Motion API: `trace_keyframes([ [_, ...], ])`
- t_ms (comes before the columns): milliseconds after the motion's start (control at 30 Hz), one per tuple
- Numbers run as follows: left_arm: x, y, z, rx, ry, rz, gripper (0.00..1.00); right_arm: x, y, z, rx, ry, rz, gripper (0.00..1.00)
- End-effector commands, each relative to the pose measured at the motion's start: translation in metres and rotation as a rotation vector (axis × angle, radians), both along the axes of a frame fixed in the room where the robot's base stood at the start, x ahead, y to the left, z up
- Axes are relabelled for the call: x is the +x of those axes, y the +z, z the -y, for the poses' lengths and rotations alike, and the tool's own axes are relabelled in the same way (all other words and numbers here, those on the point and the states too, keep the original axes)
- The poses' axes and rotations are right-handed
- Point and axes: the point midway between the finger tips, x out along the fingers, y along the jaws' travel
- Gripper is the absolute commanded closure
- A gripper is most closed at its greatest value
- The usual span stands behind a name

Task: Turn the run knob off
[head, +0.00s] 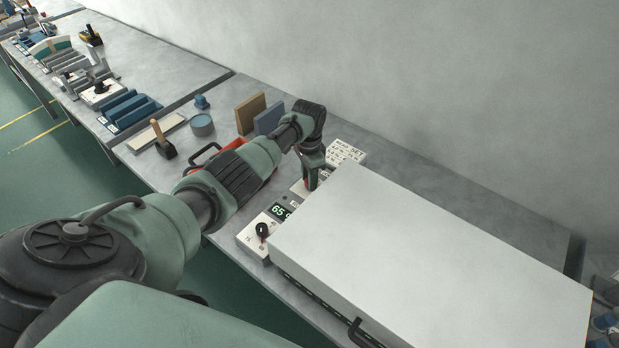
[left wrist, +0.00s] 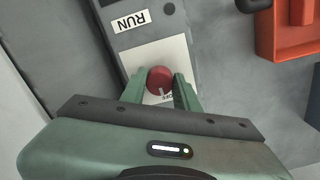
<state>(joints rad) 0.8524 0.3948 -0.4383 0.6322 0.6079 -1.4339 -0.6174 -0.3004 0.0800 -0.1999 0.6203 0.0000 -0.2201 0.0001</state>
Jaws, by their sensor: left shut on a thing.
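The run knob (left wrist: 160,80) is round and red, with a pale pointer mark on its lower side, set on a white plate (left wrist: 152,58) below a "RUN" label (left wrist: 131,21). My left gripper (left wrist: 159,86) has its two green fingers on either side of the knob and is shut on it in the left wrist view. In the head view my left gripper (head: 312,178) points down at the control panel, and the knob is hidden there. My right gripper is not in view.
A large white box-like machine (head: 430,250) stands right of the gripper. A display (head: 280,211) and a black knob (head: 262,230) sit on the panel in front. A red tray (left wrist: 288,45) lies beside the panel. Blue and brown boards (head: 250,113) stand behind the arm.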

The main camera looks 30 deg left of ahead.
Motion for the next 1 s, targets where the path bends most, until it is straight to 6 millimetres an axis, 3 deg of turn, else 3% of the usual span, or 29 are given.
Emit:
trace_keyframes([
  [200,0.001,0.001,0.000,-0.001,0.002,0.002,1.00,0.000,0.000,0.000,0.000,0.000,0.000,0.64],
  [233,0.001,0.001,0.000,-0.001,0.002,0.002,0.67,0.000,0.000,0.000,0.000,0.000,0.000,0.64],
  [300,0.001,0.001,0.000,-0.001,0.001,0.002,0.48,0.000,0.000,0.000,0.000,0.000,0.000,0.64],
  [667,0.001,0.003,0.000,-0.001,0.000,0.002,0.48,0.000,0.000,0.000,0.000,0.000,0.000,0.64],
  [1000,0.002,0.054,-0.002,0.001,-0.001,0.005,0.48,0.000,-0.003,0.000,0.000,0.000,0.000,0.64],
])
